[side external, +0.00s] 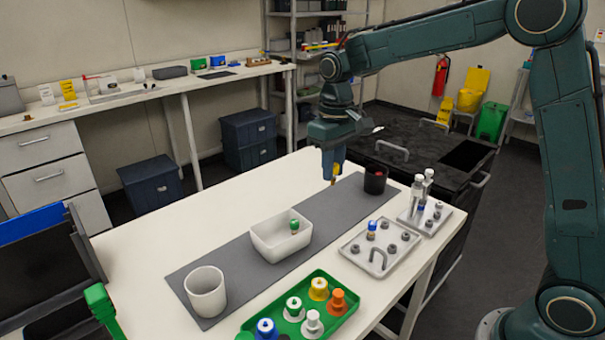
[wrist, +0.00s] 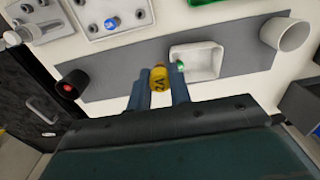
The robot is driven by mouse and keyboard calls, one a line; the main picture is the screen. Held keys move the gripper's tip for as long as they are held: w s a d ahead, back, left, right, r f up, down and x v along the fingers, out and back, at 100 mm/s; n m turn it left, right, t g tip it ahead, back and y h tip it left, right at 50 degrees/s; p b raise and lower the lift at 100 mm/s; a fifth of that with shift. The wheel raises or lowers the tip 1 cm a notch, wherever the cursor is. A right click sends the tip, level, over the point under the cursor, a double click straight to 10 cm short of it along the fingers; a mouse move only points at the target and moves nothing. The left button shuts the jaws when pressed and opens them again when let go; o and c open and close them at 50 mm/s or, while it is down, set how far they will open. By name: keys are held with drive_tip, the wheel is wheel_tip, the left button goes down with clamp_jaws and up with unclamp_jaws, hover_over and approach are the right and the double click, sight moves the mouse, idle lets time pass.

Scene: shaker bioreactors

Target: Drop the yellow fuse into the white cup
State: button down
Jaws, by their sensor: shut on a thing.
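The yellow fuse (wrist: 158,78) is held between the two fingers of my gripper (wrist: 159,92). Dark marking shows on its end in the wrist view. In the side view my gripper (side external: 333,172) is above the far part of the grey mat, with the fuse (side external: 336,170) partly hidden by the fingers. The white cup (side external: 206,291) stands upright at the near left end of the mat, well away from my gripper. It also shows in the wrist view (wrist: 287,33) at the upper right.
A white rectangular bin (side external: 281,240) with a green-topped piece inside lies between my gripper and the cup. A black cup (side external: 375,180) with something red stands close to my gripper. A grey tray (side external: 357,250) and a green tray (side external: 343,318) with coloured pieces line the right side.

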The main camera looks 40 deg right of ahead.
wheel_tip(320, 180, up, 3)
drive_tip(key=shift+r, duration=0.1)
drive_tip(key=w+a+f, duration=0.1)
drive_tip(key=w+a, duration=0.2)
drive_tip(key=a, duration=1.1)
drive_tip(key=w+a, duration=0.2)
drive_tip(key=a, duration=1.2)
drive_tip(key=shift+w+f, duration=0.1)
drive_tip(key=shift+f, duration=2.1)
drive_tip(key=shift+f, duration=0.2)
drive_tip(key=shift+f, duration=2.75)
